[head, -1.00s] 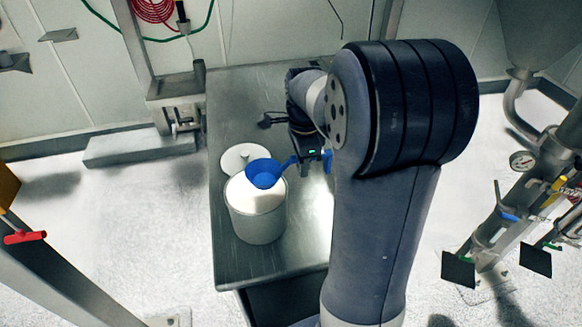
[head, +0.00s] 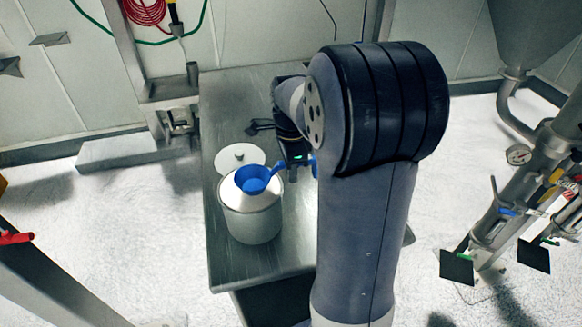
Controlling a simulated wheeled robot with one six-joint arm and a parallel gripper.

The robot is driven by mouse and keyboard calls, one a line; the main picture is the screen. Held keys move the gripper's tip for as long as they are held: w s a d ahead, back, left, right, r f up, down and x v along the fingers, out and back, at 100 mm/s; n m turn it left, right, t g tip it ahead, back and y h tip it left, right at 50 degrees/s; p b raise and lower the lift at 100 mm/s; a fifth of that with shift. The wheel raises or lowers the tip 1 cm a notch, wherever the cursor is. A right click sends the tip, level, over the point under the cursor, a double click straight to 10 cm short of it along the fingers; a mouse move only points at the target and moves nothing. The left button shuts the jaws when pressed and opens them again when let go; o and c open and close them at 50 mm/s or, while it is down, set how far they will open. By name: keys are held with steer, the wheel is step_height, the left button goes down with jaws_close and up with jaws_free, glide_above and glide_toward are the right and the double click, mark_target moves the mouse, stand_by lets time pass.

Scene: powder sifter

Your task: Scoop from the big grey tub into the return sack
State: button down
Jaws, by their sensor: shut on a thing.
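The big grey tub (head: 252,224) stands open on the steel table, with white powder (head: 236,203) filling it near the rim. A blue scoop (head: 253,181) is at the tub's mouth, its bowl over the powder. I cannot tell how deep the bowl sits or clearly what it holds. My gripper (head: 296,166) is to the right of the tub and above the table, shut on the scoop's handle. The fingertips are partly hidden by my arm. I cannot make out the return sack in this view.
The steel table (head: 225,252) has bare room in front of and left of the tub. A round white lid (head: 240,155) lies behind the tub. Pipes with a gauge (head: 518,154) stand at the right, and a red handle (head: 15,238) is at the left edge.

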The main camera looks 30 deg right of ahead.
steer(key=shift+w+d+f+b, duration=0.5)
steer(key=shift+w+f+b, duration=0.7)
steer(key=shift+w+f, duration=1.3)
steer(key=s+r+p, duration=0.3)
steer(key=r+p, duration=0.1)
steer(key=r, duration=0.2)
steer(key=shift+s+a+r, duration=0.2)
steer(key=shift+a+r, duration=0.05)
steer(key=shift+a, duration=0.1)
steer(key=shift+w+r+g+p, duration=0.15)
steer(key=shift+g+p, duration=0.35)
steer(key=shift+p, duration=1.05)
steer(key=shift+w+d+f+g+y, duration=0.1)
steer(key=shift+w+f+g+y, duration=0.15)
steer(key=shift+g, duration=0.55)
steer(key=shift+w+d+f+g+y, duration=0.15)
steer(key=shift+w+g, duration=0.15)
steer(key=shift+g, duration=0.5)
steer(key=shift+w+a+f+g+y, duration=0.1)
steer(key=shift+w+g+y, duration=0.15)
steer(key=shift+g, duration=0.55)
steer(key=shift+b, duration=0.65)
